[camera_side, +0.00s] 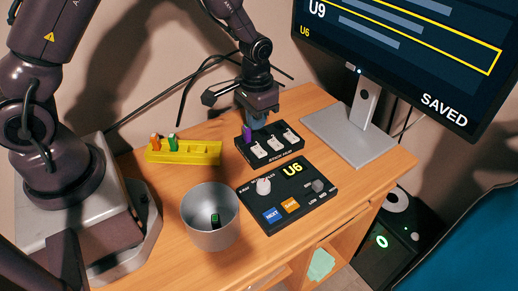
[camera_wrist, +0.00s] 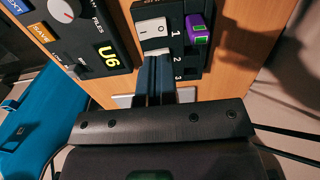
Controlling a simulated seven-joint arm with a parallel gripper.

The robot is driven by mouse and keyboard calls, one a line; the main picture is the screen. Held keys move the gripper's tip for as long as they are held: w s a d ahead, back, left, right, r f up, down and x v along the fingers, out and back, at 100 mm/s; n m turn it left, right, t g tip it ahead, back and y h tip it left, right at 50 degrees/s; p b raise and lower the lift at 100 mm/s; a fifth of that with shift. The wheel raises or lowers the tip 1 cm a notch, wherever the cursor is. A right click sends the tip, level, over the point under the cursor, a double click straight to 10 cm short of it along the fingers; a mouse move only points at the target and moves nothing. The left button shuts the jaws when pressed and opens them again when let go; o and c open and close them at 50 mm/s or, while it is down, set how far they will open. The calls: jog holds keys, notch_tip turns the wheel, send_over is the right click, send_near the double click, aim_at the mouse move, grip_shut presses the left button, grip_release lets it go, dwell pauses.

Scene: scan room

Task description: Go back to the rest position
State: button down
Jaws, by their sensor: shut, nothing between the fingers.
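My gripper (camera_side: 257,122) is shut and empty, low over the black switch block (camera_side: 296,149). In the wrist view my fingers (camera_wrist: 158,68) are together, pointing at the block's row of white rocker switches. One white switch (camera_wrist: 153,36) beside the number 1 shows just past the fingertips; the fingers cover part of the switch behind it. I cannot tell whether they touch a switch. A purple stick (camera_side: 247,134) stands in the block; it shows purple and green in the wrist view (camera_wrist: 196,30), beside the numbers.
A black panel (camera_side: 262,214) reads U6, with blue NEXT and orange SAVE buttons. A metal cup (camera_side: 198,234) holds a dark green-topped stick (camera_side: 215,220). A yellow rack (camera_side: 184,155) holds orange and green sticks. A monitor (camera_side: 400,50) reading SAVED stands at the right.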

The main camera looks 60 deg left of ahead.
jog(key=shift+r, duration=0.2)
jog(key=s+r+t, duration=0.2)
jog(key=s+r, duration=0.7)
jog(key=r, duration=0.3)
jog(key=s+r+t, duration=0.3)
jog(key=s+r, duration=0.6)
jog(key=r, duration=0.3)
jog(key=shift+s+d+r+t, duration=0.15)
jog(key=shift+s+d+t, duration=0.05)
jog(key=shift+d+t, duration=0.15)
